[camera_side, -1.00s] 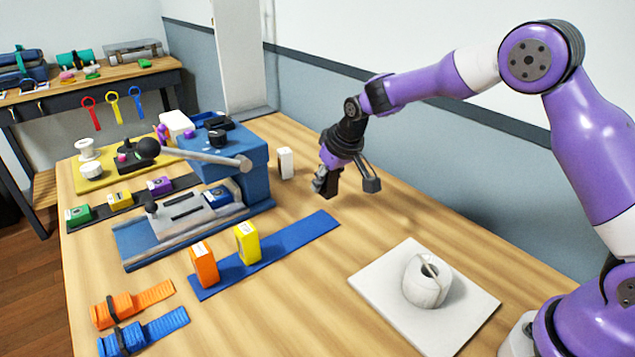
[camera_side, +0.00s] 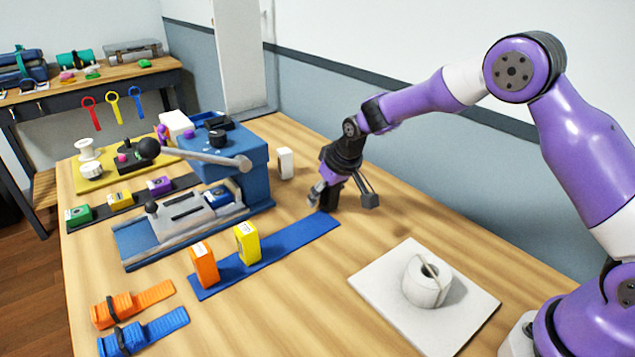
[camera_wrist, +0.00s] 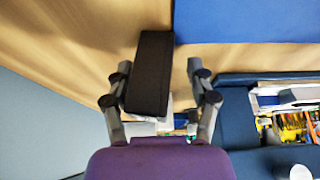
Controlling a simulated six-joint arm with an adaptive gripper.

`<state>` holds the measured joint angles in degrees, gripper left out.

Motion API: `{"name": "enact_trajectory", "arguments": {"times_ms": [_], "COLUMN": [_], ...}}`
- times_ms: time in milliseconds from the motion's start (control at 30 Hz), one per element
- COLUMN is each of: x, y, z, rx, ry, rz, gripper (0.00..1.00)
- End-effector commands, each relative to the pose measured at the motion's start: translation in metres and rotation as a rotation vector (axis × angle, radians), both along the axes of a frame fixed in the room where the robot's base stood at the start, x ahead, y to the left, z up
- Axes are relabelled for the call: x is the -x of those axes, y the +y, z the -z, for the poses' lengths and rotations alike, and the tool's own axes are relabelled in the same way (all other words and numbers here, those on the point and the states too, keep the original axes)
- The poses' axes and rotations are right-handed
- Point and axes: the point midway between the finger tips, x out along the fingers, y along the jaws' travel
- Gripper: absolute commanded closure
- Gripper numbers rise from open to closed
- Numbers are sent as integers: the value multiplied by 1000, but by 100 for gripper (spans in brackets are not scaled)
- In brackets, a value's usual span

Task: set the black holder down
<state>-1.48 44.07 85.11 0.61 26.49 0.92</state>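The black holder (camera_wrist: 150,75) is a dark upright block. In the wrist view it lies between the fingers of my gripper (camera_wrist: 157,72), close to the left finger, with a gap to the right finger. In the side view the holder (camera_side: 331,196) is at the far end of the blue strip (camera_side: 295,243), its lower end at or just above the surface; contact is not clear. My gripper (camera_side: 343,196) has its fingers spread around it. The blue strip also shows in the wrist view (camera_wrist: 245,25).
An orange box (camera_side: 203,265) and a yellow box (camera_side: 247,243) stand on the strip. A blue lever machine (camera_side: 240,170) is left of my gripper, and a small white box (camera_side: 285,163) stands behind. A white round object (camera_side: 427,283) sits on a pale board (camera_side: 385,305). Wood between is clear.

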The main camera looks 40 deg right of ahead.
Motion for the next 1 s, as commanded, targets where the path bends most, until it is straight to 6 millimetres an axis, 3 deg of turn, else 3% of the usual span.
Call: {"name": "enact_trajectory", "arguments": {"times_ms": [267,700,1000], "x": [0,39,63], "y": [0,0,-1], "z": [-10,-96,-131], "rx": [0,-1,-2], "ry": [-2,-4,-9], "rz": [0,0,1], "gripper": [35,35,35]}}
